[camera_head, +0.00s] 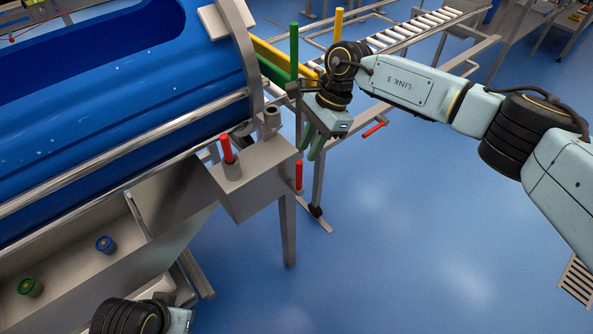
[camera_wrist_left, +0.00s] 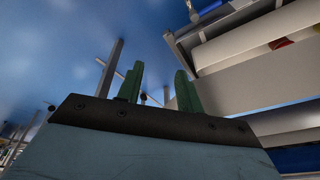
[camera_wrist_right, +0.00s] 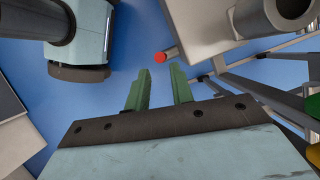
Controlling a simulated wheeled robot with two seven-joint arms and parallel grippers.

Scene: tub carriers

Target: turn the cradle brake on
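A large blue drum tub (camera_head: 120,90) lies in a steel cradle. A grey box (camera_head: 255,180) at the cradle's end has an upright red handle (camera_head: 227,150) on top and a second red handle (camera_head: 298,176) on its right side. Which one is the brake, I cannot tell. My right gripper (camera_head: 314,145) is beside the box's right corner, pointing down, above the side handle. In the right wrist view its fingers (camera_wrist_right: 158,88) are apart and empty; a red-tipped lever (camera_wrist_right: 161,57) lies beyond them. My left gripper (camera_wrist_left: 158,88) is open and empty, low by the cradle.
A green post (camera_head: 294,50) and a yellow post (camera_head: 338,24) stand behind my right gripper by a roller conveyor (camera_head: 420,25). Another red handle (camera_head: 374,129) sits low on its frame. A tray (camera_head: 75,255) holds green and blue knobs.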

